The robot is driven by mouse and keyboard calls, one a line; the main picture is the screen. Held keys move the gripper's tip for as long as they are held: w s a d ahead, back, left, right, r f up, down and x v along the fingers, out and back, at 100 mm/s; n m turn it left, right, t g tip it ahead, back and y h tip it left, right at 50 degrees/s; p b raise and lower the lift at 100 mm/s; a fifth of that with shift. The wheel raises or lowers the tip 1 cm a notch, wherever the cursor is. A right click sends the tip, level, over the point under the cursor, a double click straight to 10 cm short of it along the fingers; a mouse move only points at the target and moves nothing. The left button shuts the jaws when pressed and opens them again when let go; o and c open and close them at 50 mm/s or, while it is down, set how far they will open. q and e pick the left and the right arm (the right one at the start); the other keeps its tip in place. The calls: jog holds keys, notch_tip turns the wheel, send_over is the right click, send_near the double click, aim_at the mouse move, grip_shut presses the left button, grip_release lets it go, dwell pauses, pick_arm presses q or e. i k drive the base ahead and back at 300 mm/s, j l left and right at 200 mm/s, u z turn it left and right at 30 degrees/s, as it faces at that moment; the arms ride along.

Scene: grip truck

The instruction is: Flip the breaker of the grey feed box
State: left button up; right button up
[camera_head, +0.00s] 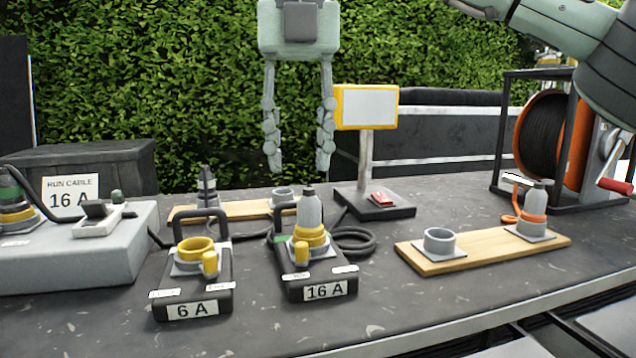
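The grey feed box (70,262) sits at the left end of the table, cut off by the left picture edge. A plug (14,212) with green and yellow bands stands on the box at the left edge, with a black cable. My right gripper (298,165) hangs fingers-down at the top middle, open and empty, well right of the breaker and touching nothing visible. My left gripper is out of view.
A 6 A box (192,310) with an open yellow socket and a 16 A box (326,290) with a plug stand right of the feed box. Behind are a wooden board (236,210), a sign (369,107) and a "RUN CABLE 16 A" card (70,197). A cable reel (545,130) stands right.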

aim_at(93, 209)
jog(key=k, duration=1.45)
